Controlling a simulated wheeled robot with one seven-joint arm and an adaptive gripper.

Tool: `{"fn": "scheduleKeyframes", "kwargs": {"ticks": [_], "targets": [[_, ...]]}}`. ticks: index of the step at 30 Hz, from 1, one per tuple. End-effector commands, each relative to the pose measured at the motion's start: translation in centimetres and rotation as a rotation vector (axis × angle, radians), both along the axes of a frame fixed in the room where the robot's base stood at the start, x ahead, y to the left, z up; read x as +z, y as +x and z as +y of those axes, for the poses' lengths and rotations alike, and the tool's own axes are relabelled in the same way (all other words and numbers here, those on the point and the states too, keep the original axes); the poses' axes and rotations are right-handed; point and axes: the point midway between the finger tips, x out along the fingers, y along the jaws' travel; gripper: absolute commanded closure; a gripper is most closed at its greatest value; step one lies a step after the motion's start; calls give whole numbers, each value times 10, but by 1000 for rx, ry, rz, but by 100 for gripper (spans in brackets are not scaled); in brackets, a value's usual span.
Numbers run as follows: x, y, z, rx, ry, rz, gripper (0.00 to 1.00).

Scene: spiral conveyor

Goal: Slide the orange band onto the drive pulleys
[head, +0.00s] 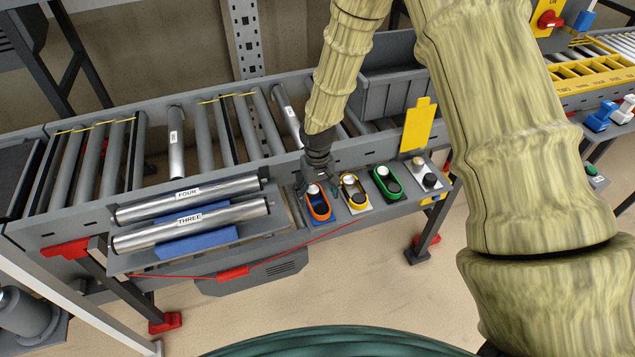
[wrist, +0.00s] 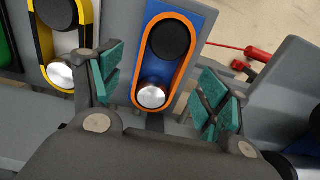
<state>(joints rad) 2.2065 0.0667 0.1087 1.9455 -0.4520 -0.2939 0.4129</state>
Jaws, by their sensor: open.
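The orange band (wrist: 186,70) is a long upright loop around a black round post and a silver round post on a blue plate (wrist: 206,20). In the head view the orange band (head: 329,210) is leftmost in the row of loops on the front ledge. My gripper (wrist: 160,88) is open, with teal pads on either side of the band and apart from it. In the head view my gripper (head: 319,182) is just above the band and partly covers it. A bare pair of silver and black pulleys (head: 429,180) without a band stands at the row's right end.
A yellow loop (head: 362,200) and a green loop (head: 379,184) stand right of the orange one. A yellow plate (head: 418,125) rises behind the bare pair. Two loose rollers (head: 190,203) lie on the left. The conveyor side wall runs close behind the row.

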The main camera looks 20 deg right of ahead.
Motion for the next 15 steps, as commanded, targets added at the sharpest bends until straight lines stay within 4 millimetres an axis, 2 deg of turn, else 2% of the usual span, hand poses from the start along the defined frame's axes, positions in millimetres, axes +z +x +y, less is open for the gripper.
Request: {"fn": "scheduleKeyframes", "kwargs": {"ticks": [7, 15], "targets": [[-19, 0, 0, 2, 0, 0, 24], [-24, 0, 0, 1, 0, 0, 24]]}}
